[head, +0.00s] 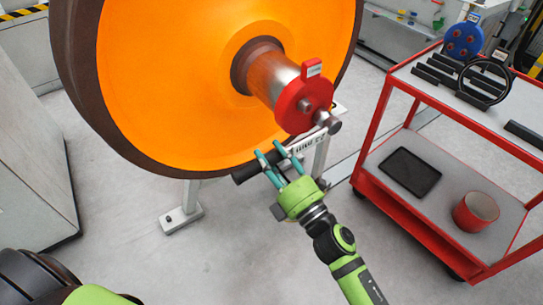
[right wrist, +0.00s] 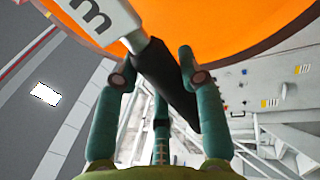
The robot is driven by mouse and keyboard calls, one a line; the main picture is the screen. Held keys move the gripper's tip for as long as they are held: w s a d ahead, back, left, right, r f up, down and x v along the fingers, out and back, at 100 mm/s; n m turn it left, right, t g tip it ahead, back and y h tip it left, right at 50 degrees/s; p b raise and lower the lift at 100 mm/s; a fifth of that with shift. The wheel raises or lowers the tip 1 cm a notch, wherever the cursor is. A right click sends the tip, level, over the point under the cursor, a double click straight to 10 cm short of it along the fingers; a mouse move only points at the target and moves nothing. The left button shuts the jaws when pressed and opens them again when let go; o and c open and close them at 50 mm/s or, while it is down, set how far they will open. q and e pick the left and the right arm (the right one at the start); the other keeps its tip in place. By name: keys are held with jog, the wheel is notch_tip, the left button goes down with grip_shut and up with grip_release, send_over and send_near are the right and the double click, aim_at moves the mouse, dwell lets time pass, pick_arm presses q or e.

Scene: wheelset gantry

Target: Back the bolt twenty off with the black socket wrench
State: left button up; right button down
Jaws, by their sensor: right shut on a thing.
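My right gripper (head: 277,158) is shut on the black handle of the socket wrench (head: 246,173). The handle also shows between the fingers (right wrist: 155,80) in the right wrist view, running into a pale lettered shank (right wrist: 102,18). In the head view the lettered shank runs up and right below the red end cap (head: 301,98). The cap is on the steel axle end of the orange wheel and carries a small tag. A grey cylindrical part (head: 328,122) sits at the cap's lower right, close to the shank. I cannot tell whether the socket sits on a bolt. My left gripper is not in view.
The large orange wheel (head: 160,90) fills the upper left, with a grey stand foot (head: 181,218) below. A red trolley (head: 370,187) at right holds a tablet (head: 409,171), a red cup (head: 476,211), black blocks and a ring. Grey floor lies open between wheel and trolley.

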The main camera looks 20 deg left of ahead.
notch_tip(320, 180, down, 4)
jog(key=n+b, duration=0.3)
jog(key=shift+w+d+r+g+y, duration=0.1)
jog(key=shift+r+g+y, duration=0.1)
jog(key=shift+g+y, duration=0.15)
jog(key=f+n+b, duration=0.1)
jog(key=f+n+g+b, duration=0.1)
jog(key=b, duration=0.1)
jog(key=w+f+n+b, duration=0.1)
jog(key=f, duration=0.1)
jog(key=shift+d+n+b, duration=0.3)
jog(key=shift+d+b, duration=0.05)
jog(key=shift+b, duration=0.05)
